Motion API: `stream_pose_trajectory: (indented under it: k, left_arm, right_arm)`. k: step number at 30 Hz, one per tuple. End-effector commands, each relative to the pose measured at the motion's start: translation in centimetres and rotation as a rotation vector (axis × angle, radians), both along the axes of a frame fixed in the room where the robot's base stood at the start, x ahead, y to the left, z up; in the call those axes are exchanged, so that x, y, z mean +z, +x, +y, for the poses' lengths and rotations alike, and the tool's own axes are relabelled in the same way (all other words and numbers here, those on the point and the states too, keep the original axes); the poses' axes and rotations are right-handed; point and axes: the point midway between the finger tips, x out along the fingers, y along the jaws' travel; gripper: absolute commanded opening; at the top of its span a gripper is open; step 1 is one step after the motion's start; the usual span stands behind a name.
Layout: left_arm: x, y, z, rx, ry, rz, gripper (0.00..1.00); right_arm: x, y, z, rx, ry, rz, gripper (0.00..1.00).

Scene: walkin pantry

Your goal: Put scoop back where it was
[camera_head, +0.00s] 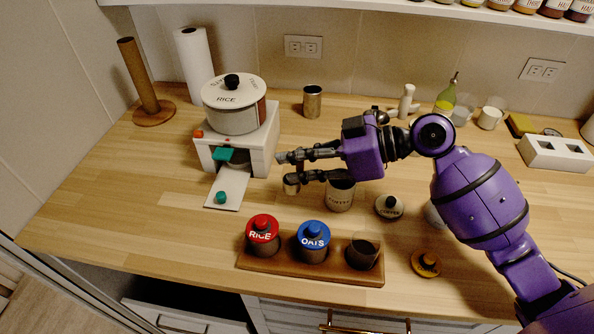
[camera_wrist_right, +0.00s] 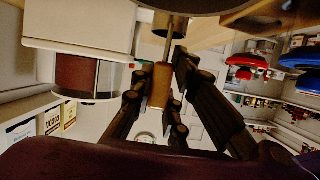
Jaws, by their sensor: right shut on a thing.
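My right gripper (camera_head: 292,167) reaches in from the right, above the counter. It is shut on the scoop, whose wooden handle (camera_wrist_right: 160,86) and metal stem show between the fingers in the wrist view. In the head view a small scoop cup (camera_head: 291,185) shows just below the fingertips. A canister labelled COFFEE (camera_head: 340,197) stands open below my wrist, partly hidden by the gripper. Its pale lid with a black knob (camera_head: 389,207) lies to its right. My left gripper is not in view.
A white rice dispenser (camera_head: 260,150) stands left of the gripper. In front, a wooden tray (camera_head: 285,277) holds a red-lidded RICE jar (camera_head: 262,236), a blue-lidded OATS jar (camera_head: 313,241) and an open dark-filled jar (camera_head: 362,252). A yellow lid (camera_head: 426,264) lies right. The counter's left front is clear.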

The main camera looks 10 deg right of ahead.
Motion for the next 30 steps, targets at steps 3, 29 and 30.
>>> stream_pose_trajectory:
  k: [3,29,30]
  left_arm:
    - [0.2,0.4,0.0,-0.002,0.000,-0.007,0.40]
    - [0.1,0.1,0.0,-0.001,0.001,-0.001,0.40]
    - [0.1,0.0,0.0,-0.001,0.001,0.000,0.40]
  right_arm:
    - [-1.3,0.6,0.0,-0.001,0.003,0.005,0.00]
    - [-4.0,0.5,-0.1,-0.001,0.000,0.001,0.33]
    - [-4.0,0.5,-0.1,-0.001,0.000,0.001,0.33]
